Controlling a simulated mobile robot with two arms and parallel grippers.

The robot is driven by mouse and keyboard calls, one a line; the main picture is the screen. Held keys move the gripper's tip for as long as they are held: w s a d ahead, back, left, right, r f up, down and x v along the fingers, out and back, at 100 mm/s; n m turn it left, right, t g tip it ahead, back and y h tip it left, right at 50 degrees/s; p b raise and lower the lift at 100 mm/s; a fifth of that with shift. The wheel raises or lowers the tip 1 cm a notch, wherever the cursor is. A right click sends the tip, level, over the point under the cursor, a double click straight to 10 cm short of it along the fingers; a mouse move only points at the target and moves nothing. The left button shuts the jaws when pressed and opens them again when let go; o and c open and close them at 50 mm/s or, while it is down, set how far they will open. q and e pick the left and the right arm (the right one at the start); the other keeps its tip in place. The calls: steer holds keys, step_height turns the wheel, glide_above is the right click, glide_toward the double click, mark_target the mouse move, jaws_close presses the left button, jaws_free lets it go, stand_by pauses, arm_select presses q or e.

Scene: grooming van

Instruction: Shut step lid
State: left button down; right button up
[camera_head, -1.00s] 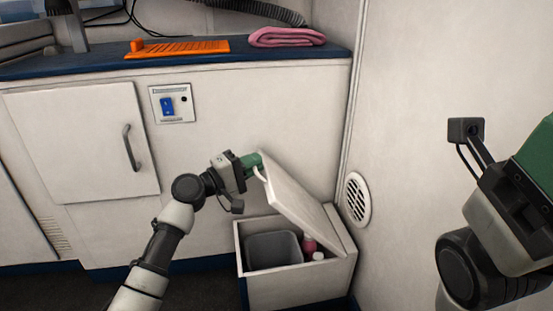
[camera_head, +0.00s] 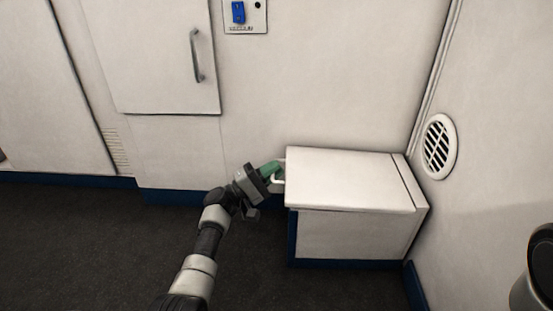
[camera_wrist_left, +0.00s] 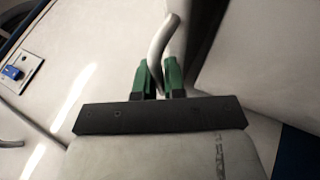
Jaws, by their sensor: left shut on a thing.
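The white step box (camera_head: 350,236) stands on the floor against the cabinet and the right wall. Its lid (camera_head: 345,178) lies nearly flat over the box and hides the inside; a thin dark line shows under its front edge. A white loop handle (camera_head: 279,181) sticks out from the lid's left edge. My left gripper (camera_head: 275,170) is shut on this handle. In the left wrist view the green fingers (camera_wrist_left: 158,78) stand on either side of the pale handle bar (camera_wrist_left: 160,42). My right gripper is not in view; only part of my right arm shows at the right edge.
A white cabinet with a grey door handle (camera_head: 197,55) and a blue switch panel (camera_head: 245,14) stands behind. A round vent (camera_head: 439,147) is on the right wall. The dark floor (camera_head: 90,250) at the left front is clear.

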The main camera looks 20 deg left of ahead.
arm_select(q)
steer(key=shift+d+f+t, duration=0.1)
steer(key=shift+f+t, duration=0.4)
steer(key=shift+f, duration=0.7)
steer(key=shift+f, duration=0.2)
steer(key=c, duration=1.5)
jaws_free()
steer(key=shift+n, duration=0.3)
steer(key=shift+f, duration=0.1)
steer(key=p+v, duration=0.3)
steer(key=v, duration=0.7)
steer(key=shift+s+a, duration=0.2)
steer(key=shift+a, duration=0.15)
